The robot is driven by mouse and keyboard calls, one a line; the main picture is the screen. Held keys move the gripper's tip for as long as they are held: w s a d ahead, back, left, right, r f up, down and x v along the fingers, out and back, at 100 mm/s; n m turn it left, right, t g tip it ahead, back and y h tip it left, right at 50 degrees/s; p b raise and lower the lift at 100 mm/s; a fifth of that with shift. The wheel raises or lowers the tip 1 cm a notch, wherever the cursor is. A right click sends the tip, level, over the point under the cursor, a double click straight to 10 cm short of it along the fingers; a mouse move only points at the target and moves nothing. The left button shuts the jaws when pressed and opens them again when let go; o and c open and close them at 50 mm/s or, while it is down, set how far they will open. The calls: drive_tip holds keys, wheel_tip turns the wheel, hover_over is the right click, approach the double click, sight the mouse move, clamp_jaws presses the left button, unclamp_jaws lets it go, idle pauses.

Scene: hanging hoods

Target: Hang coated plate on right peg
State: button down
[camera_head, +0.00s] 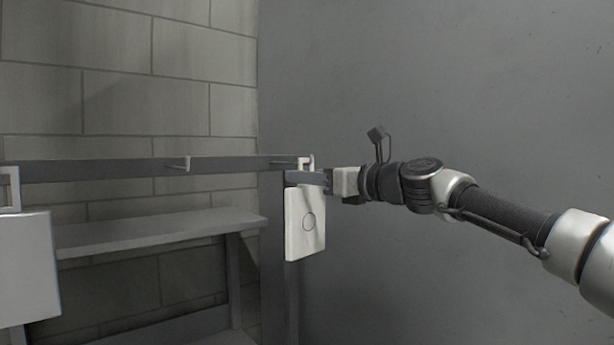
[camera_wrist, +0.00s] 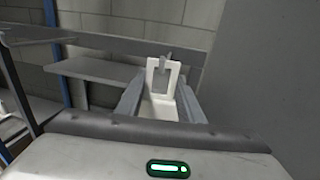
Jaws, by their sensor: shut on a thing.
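The coated plate (camera_head: 305,235) is a white slab with a ring mark on its face. It hangs roughly upright below my gripper (camera_head: 322,178). My gripper is shut on the plate's neck, below its loop. The loop (camera_wrist: 151,78) stands up between my fingertips (camera_wrist: 161,104) in the wrist view. The right peg (camera_head: 283,162) is near the right end of the dark rail (camera_head: 110,170), level with the loop. I cannot tell whether the peg passes through the loop's opening.
Another pale plate (camera_head: 25,270) with a square loop is at the far left. A second peg (camera_head: 182,163) on the rail is bare. A grey shelf (camera_head: 150,232) lies below the rail. A plain grey wall (camera_head: 480,90) stands behind my arm.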

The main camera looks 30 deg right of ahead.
drive_tip(key=c, duration=1.1)
unclamp_jaws()
drive_tip(key=shift+s, duration=0.1)
drive_tip(key=v, duration=1.7)
drive_tip(key=shift+s, duration=0.1)
drive_tip(key=shift+f, duration=0.1)
